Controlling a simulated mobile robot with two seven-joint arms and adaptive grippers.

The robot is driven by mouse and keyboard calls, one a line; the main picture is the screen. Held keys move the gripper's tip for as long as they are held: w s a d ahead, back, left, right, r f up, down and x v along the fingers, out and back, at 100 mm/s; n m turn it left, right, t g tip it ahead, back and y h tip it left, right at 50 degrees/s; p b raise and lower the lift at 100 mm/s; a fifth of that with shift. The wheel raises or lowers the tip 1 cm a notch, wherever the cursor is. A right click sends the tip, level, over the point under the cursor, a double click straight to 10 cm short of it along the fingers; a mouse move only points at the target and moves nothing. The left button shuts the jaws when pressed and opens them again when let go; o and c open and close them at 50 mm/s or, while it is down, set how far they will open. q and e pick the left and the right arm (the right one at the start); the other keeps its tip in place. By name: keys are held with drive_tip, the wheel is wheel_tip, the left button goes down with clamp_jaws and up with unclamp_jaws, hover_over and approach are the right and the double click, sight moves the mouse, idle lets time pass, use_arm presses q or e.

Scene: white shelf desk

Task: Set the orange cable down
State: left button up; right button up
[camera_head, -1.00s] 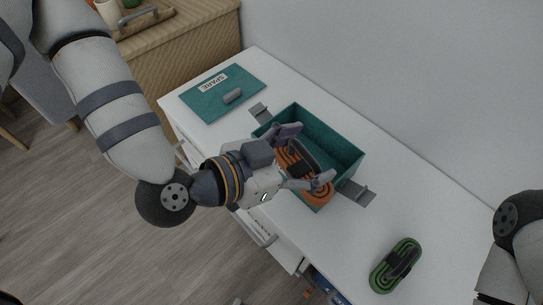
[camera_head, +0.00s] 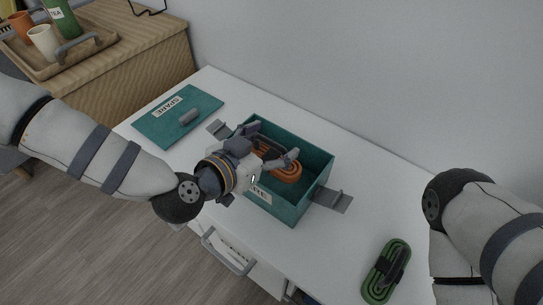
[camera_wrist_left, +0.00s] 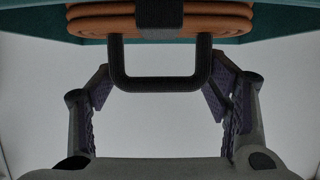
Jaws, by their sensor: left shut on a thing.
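The orange cable (camera_head: 288,173) is a coil with a dark strap and a black handle (camera_wrist_left: 160,84). In the head view it shows within the opening of the teal box (camera_head: 318,190); whether it touches the box floor I cannot tell. My left gripper (camera_head: 273,146) is at the box, its fingers against the two sides of the handle, holding the cable. The fingers also show in the wrist view (camera_wrist_left: 160,95), with the coil beyond them at the top. The gripper hides part of the coil and the box's left side. My right arm is at the right, its gripper out of view.
A teal lid (camera_head: 178,115) marked SPARE lies on the white desk (camera_head: 375,185), left of the box. A green cable (camera_head: 386,272) lies at the front right. Grey flaps (camera_head: 332,199) stick out from the box. A wooden tray (camera_head: 90,55) with cups stands at back left.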

sight(272, 152)
use_arm(q)
drive_tip(key=shift+w+d+f, duration=0.15)
drive_tip(key=shift+w+f, duration=0.15)
drive_tip(key=shift+f, duration=0.15)
drive_tip(key=shift+f+b, duration=0.95)
drive_tip(key=shift+f, duration=1.15)
drive_tip(key=o, duration=1.2)
drive_tip(key=shift+f, duration=0.1)
drive_tip(key=shift+s+a+r+p, duration=0.15)
drive_tip(key=shift+r+p, duration=0.1)
drive_tip(key=shift+r, duration=0.25)
drive_tip(key=shift+s+a+r+p, duration=0.1)
drive_tip(key=shift+r+p, duration=0.1)
drive_tip(key=shift+r, duration=0.25)
drive_tip(key=p+v, duration=0.2)
drive_tip(key=v, duration=0.9)
drive_tip(key=shift+p, duration=0.3)
drive_tip(key=shift+s+f, duration=0.1)
drive_tip(key=shift+f, duration=0.05)
